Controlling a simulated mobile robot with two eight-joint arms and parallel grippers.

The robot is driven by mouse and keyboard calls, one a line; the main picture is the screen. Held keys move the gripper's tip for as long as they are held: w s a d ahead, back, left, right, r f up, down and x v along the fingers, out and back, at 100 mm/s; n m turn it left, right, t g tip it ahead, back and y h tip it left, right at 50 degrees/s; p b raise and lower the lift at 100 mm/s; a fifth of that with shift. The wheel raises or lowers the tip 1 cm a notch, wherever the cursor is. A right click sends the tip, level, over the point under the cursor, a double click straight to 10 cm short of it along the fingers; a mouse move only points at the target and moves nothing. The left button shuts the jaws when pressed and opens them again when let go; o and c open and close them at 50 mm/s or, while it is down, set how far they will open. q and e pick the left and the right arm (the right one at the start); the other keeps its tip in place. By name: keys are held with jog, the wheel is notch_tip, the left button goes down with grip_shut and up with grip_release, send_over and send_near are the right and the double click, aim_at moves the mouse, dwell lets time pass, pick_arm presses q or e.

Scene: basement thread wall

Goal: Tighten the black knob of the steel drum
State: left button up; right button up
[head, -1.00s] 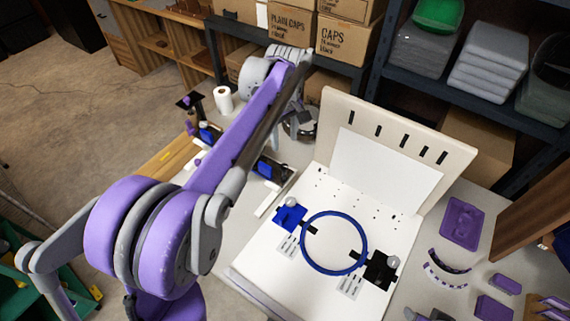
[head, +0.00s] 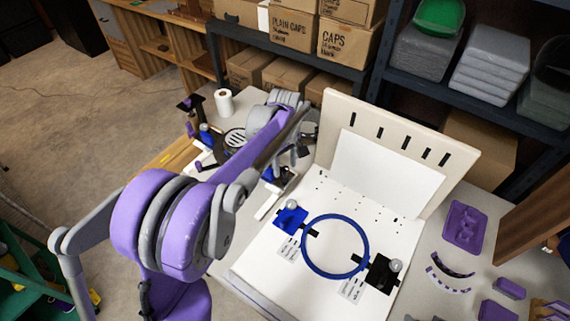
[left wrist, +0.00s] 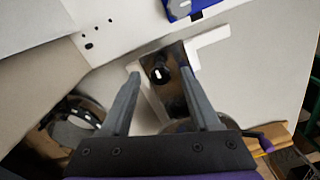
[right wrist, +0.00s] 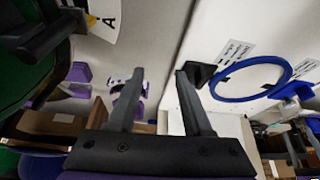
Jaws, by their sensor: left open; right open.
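A black knob (left wrist: 159,74) with a white mark shows between the fingers of my open left gripper (left wrist: 160,88) in the left wrist view. It sits at a dark plate, and the fingers look apart from it. A round steel drum-like part (left wrist: 75,122) shows at the lower left there; I cannot tell whether the knob belongs to it. In the head view my left forearm hides much of this spot. A round slotted metal part (head: 235,138) stands left of the forearm. My right gripper (right wrist: 160,75) is open and empty in the right wrist view.
A white board holds a blue ring (head: 307,257) between a blue clamp (head: 291,221) and a black clamp (head: 381,273). An upright panel (head: 400,130) stands behind it. A paper roll (head: 224,101) is at the back left. Purple parts (head: 465,224) lie at the right.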

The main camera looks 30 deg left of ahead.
pick_arm(q)
jog(key=shift+c, duration=0.3)
grip_shut()
jog(key=shift+m, duration=0.4)
jog(key=m, duration=0.4)
jog(key=shift+r, duration=0.1)
jog(key=m+p, duration=0.1)
jog(key=m, duration=0.7)
jog(key=shift+m, duration=2.3)
